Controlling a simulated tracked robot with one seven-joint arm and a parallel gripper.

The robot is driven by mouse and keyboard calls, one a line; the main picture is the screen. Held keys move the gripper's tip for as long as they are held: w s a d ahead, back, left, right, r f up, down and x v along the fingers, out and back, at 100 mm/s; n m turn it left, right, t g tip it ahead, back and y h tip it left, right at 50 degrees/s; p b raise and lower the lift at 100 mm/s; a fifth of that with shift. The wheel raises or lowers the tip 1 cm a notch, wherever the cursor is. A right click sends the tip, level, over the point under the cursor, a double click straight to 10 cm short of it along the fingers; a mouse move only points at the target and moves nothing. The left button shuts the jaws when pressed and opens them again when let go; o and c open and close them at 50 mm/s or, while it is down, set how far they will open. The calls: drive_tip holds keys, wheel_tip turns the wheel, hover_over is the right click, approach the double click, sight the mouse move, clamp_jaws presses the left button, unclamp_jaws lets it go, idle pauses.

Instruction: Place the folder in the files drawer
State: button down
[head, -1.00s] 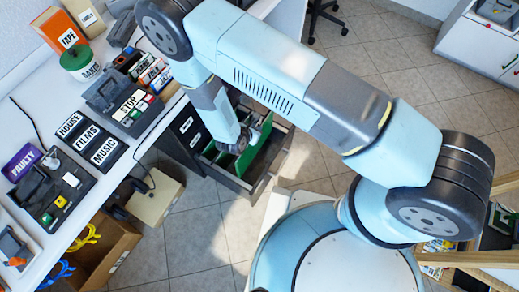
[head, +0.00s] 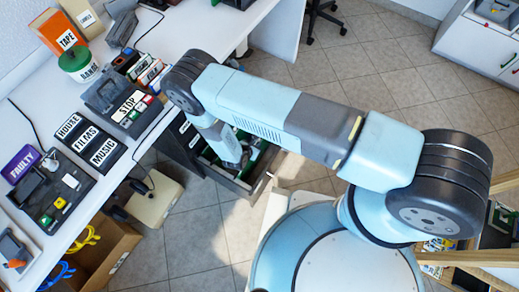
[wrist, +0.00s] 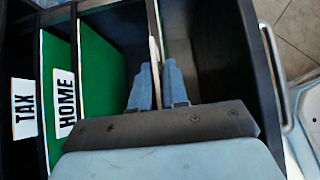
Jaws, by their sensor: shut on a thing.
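The files drawer (head: 262,183) is pulled open beneath the desk. In the wrist view its front wall (wrist: 263,90) is on the right. My gripper (head: 241,166) reaches down into the drawer from above. In the wrist view my gripper (wrist: 158,88) is shut on the folder (wrist: 154,50), which shows edge-on as a thin pale strip between the fingers. Its lower part and any label are hidden, so I cannot tell whether it touches the drawer floor. Two green folders, labelled TAX (wrist: 55,65) and HOME (wrist: 98,70), stand upright to the left of it.
A cardboard box (head: 100,265) and a beige unit (head: 153,198) stand below.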

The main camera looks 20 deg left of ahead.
drive_tip(key=shift+f, duration=1.9)
drive_tip(key=c, duration=1.1)
unclamp_jaws()
drive_tip(key=shift+c, duration=0.2)
drive_tip(key=v, duration=1.2)
